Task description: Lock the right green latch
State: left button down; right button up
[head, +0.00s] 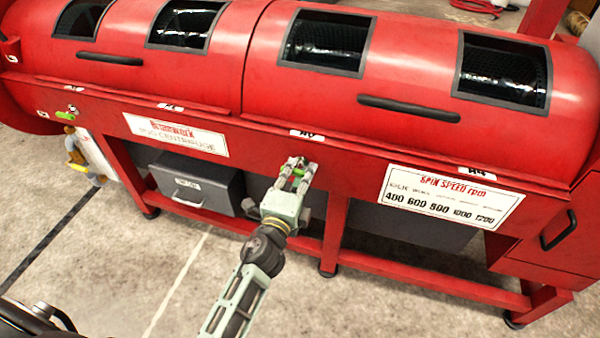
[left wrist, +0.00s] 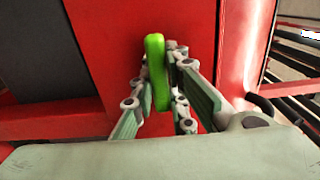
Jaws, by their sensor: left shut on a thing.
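The green latch (left wrist: 156,72) stands out against the red frame of the machine in the left wrist view. It looks like a slim upright bar there. My left gripper (head: 297,172) reaches the front of the red centrifuge below its middle lids. Its fingers (left wrist: 163,98) are closed around the latch, one on each side. In the head view only a small bit of the latch (head: 297,172) shows between the fingers. My right gripper is not in view.
The red centrifuge (head: 215,88) fills the back, with black handles on its lids. A spin speed sign (head: 450,198) is on the right and a grey drawer box (head: 195,182) sits below on the left. The concrete floor (head: 110,245) in front is clear.

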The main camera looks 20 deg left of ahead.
pick_arm(q)
jog(key=c, duration=1.7)
grip_release()
jog(key=shift+s, duration=0.1)
jog(key=s, duration=0.7)
jog(key=shift+s+a, duration=0.1)
jog(key=shift+s, duration=0.1)
